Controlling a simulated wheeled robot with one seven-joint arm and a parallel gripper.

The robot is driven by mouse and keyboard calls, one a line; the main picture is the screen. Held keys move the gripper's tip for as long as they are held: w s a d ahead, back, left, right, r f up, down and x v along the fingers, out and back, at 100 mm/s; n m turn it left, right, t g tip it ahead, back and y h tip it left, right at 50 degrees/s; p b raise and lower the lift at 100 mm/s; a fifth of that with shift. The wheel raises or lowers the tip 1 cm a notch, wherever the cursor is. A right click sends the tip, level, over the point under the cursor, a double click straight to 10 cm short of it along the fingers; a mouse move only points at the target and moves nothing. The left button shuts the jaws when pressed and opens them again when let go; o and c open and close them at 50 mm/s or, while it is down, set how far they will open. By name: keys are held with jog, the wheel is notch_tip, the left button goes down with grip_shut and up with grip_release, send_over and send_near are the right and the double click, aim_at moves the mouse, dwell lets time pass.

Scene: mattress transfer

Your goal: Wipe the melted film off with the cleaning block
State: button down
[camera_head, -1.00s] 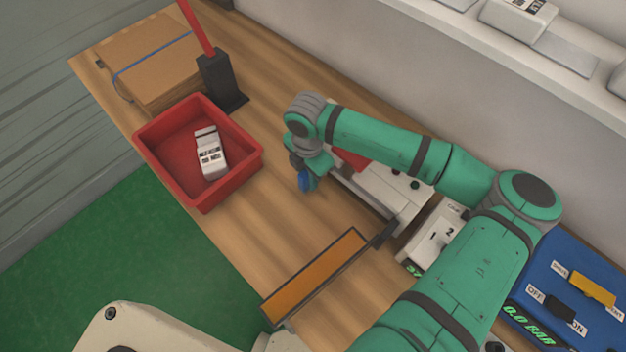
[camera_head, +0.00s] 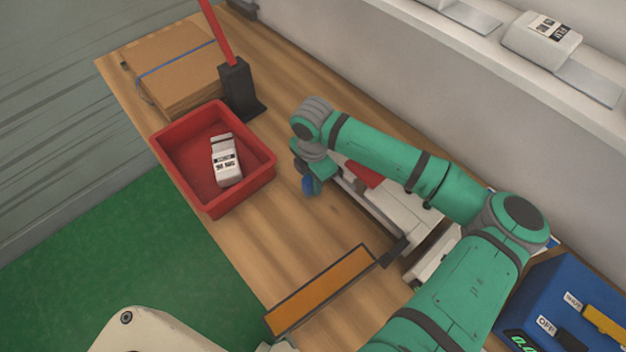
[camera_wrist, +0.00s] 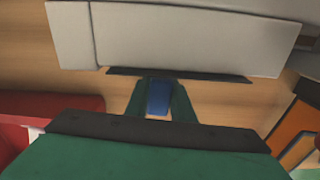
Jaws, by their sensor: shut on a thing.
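My gripper (camera_head: 312,184) is low over the wooden bench, beside the left end of a pale machine (camera_head: 408,216). It is shut on a blue block (camera_head: 307,186), which I take to be the cleaning block. In the wrist view the blue block (camera_wrist: 158,98) sits between my two green fingers, near a dark strip (camera_wrist: 180,75) along the edge of the pale machine (camera_wrist: 180,38). I cannot tell whether the block touches the strip. I cannot make out any melted film.
A red bin (camera_head: 264,179) holding a white labelled item (camera_head: 226,160) stands left of my gripper. An orange panel in a dark frame (camera_head: 322,288) lies in front. A cardboard stack (camera_head: 175,65) and a black stand (camera_head: 238,88) are behind. A blue control box (camera_head: 543,290) is at right.

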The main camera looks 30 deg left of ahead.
jog(key=shift+s+d+f, duration=0.1)
jog(key=shift+s+d, duration=0.2)
jog(key=shift+d, duration=0.2)
jog(key=shift+s+d, duration=0.3)
jog(key=shift+d, duration=0.2)
jog(key=shift+s+d+r, duration=0.1)
jog(key=shift+s+d, duration=0.15)
jog(key=shift+d, duration=0.55)
jog(key=shift+s+d+r, duration=0.1)
jog(key=shift+s+d, duration=0.2)
jog(key=shift+d, duration=0.5)
jog(key=shift+s+d, duration=0.25)
jog(key=shift+d, duration=0.55)
jog(key=shift+s+d+f, duration=0.1)
jog(key=shift+s+d, duration=0.2)
jog(key=shift+d, duration=0.5)
jog(key=shift+s+d, duration=0.3)
jog(key=shift+d, duration=0.5)
jog(key=shift+s+d, duration=0.1)
jog(key=shift+s, duration=0.1)
notch_tip(320, 180, up, 6)
notch_tip(320, 180, up, 3)
jog(key=shift+w, duration=0.1)
